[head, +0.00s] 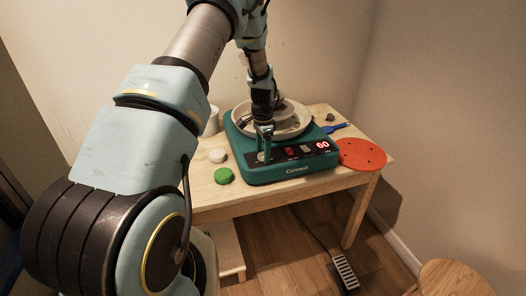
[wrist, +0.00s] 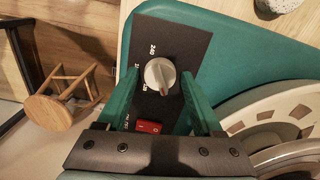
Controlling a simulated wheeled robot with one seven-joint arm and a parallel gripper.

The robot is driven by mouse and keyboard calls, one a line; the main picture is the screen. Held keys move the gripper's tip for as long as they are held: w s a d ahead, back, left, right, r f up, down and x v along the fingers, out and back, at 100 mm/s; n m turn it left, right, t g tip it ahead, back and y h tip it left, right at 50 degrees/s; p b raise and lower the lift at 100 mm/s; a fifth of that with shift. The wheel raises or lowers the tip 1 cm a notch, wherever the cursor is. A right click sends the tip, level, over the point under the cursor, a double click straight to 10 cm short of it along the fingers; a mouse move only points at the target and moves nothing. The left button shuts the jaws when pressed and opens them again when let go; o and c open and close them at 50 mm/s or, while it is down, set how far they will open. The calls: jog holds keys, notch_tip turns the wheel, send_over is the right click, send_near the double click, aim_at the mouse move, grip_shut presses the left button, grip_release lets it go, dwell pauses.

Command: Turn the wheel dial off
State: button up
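The teal pottery wheel (head: 285,172) stands on the wooden table, its red display (head: 322,145) reading 60. Its dial (wrist: 159,75) is a pale round knob with a raised grip on a black panel with printed numbers. My gripper (head: 264,147) points down over the front left of the wheel, at the dial. In the wrist view my gripper (wrist: 161,80) is open, with one teal finger on each side of the dial and small gaps visible. I cannot tell whether the fingertips reach down to knob height. The gripper mostly hides the dial in the head view.
A red rocker switch (wrist: 148,127) is beside the dial. The wheel's basin (head: 296,122) is close on the right. A green disc (head: 223,176) and a pale lump (head: 217,156) lie left of the wheel, an orange disc (head: 362,154) right. A pedal (head: 345,273) is on the floor.

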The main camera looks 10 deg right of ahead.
grip_shut()
dwell(0.3)
jog(key=n+b, duration=0.2)
jog(key=n, duration=0.1)
jog(key=shift+f, duration=0.1)
jog(key=n+b, duration=0.1)
jog(key=n, duration=0.1)
jog(key=shift+n, duration=0.3)
jog(key=n+b, duration=0.2)
jog(key=n, duration=0.4)
dwell(0.5)
jog(key=shift+o, duration=1.4)
grip_release()
